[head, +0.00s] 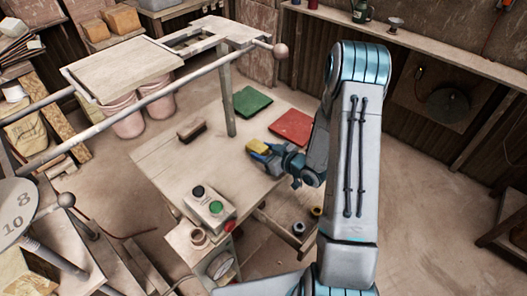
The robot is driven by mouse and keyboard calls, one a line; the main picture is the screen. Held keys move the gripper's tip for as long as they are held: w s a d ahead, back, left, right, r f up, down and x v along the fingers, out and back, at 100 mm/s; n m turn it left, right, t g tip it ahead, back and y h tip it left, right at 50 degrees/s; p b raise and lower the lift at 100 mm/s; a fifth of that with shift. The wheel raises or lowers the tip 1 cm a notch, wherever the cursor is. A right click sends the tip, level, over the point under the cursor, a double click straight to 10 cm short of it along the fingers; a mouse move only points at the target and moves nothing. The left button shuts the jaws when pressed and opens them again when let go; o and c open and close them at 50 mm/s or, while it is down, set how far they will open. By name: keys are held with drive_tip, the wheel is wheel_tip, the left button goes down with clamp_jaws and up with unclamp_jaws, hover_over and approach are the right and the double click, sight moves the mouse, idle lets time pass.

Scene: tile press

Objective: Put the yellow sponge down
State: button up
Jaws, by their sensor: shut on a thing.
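The yellow sponge (257,146) is at the tip of my gripper (262,152), over the right part of the wooden table (175,165). My gripper is shut on the sponge. My fingers and wrist hide part of it. I cannot tell whether the sponge touches the tabletop or is held a little above it.
A green mat (252,101) and a red mat (292,126) lie behind my gripper. A brush (191,129) lies to the left. A control box (209,206) with black and green buttons stands at the front. A metal post (228,100) rises behind. The table's middle is clear.

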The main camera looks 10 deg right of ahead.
drive_tip(key=shift+f, duration=0.25)
drive_tip(key=o, duration=0.9)
drive_tip(key=shift+r, duration=0.1)
drive_tip(key=shift+r, duration=0.1)
